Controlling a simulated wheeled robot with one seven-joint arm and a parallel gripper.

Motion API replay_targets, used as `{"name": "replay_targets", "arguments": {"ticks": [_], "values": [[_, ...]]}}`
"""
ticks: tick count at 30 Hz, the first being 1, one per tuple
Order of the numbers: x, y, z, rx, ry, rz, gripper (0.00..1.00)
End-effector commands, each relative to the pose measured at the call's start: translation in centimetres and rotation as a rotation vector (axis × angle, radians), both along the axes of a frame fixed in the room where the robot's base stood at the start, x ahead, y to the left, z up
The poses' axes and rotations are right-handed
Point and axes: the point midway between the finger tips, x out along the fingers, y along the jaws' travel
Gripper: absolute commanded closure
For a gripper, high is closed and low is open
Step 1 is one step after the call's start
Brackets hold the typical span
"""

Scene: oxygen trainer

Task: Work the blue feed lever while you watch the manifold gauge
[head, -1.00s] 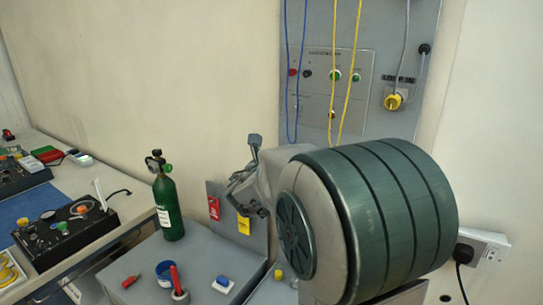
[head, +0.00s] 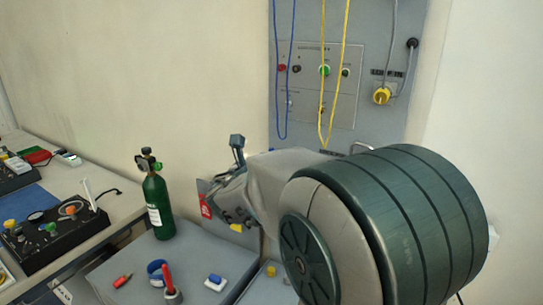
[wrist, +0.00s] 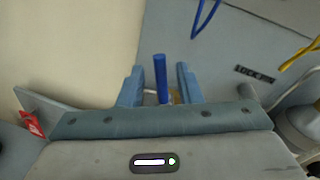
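A blue rod-shaped lever (wrist: 160,75) stands between the two blue fingers of my gripper (wrist: 160,87) in the wrist view. Gaps show on both sides of it, so the fingers are open around it and do not appear to touch it. Its lower end is hard to make out near a small tan part. In the head view my own arm hides the lever and the fingertips. I cannot make out the manifold gauge for certain. A small round dial (head: 36,216) shows on the black box at left, but I cannot tell whether it is that gauge.
A green cylinder (head: 158,205) stands on the grey bench (head: 130,260) left of my arm. A red-handled tool in a cup (head: 170,285) is near the front. Blue cords (head: 284,100) and yellow cords (head: 332,110) hang before the grey wall panel (head: 310,135).

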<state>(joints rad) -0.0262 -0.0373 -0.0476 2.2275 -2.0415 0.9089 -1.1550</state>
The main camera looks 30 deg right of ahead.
Motion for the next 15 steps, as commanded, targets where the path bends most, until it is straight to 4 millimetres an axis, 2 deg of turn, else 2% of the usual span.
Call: {"name": "replay_targets", "arguments": {"ticks": [1,7,15], "values": [[-0.9,1.0,0.1,0.0,-0.004,0.004,0.68],[-4.1,4.3,0.4,-0.001,-0.004,0.004,0.68],[-6.7,7.0,0.6,0.0,0.0,0.001,0.68]]}}
